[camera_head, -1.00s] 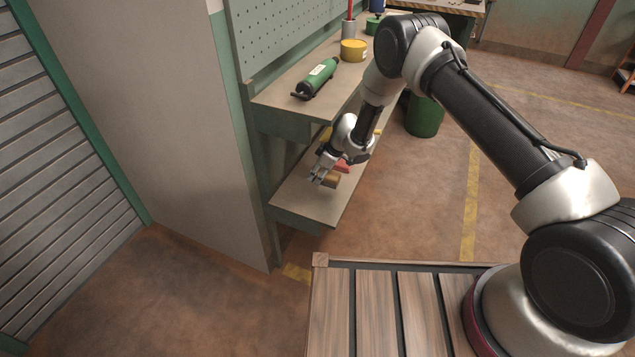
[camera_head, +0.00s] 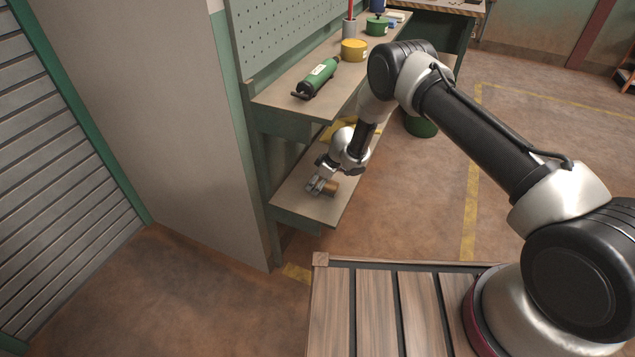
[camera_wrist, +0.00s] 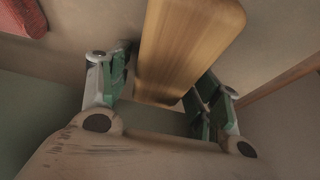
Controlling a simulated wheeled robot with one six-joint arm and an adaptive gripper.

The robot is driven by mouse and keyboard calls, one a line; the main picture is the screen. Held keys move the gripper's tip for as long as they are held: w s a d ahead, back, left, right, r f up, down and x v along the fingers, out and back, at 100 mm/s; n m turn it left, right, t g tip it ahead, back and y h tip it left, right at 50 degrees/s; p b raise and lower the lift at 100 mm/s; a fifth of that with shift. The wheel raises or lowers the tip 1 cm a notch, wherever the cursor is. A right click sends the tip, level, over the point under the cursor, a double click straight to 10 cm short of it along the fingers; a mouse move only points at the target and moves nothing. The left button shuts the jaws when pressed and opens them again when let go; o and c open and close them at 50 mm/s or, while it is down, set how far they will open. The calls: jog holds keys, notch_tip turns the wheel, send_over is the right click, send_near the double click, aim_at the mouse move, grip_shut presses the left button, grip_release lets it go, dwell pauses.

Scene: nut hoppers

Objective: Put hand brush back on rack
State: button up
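A light brown wooden block, which looks like the hand brush (camera_head: 331,187), lies on the lower shelf. It shows large in the wrist view (camera_wrist: 187,45), running up out of the picture. My gripper (camera_head: 321,185) is low over the lower shelf at the block. In the wrist view my gripper (camera_wrist: 165,92) is open, with one green-padded finger on each side of the block and small gaps left. I cannot see any bristles. No rack for the brush can be clearly made out.
The lower shelf (camera_head: 300,207) also holds a yellow item (camera_head: 341,131) behind my arm and a red item (camera_wrist: 22,17) near the block. The upper shelf (camera_head: 280,98) overhangs it, bearing a green tool (camera_head: 318,78) and a yellow tin (camera_head: 353,50). A pegboard (camera_head: 290,32) stands behind.

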aim_at(330, 183)
jog(key=v, duration=1.2)
jog(key=shift+r, duration=0.2)
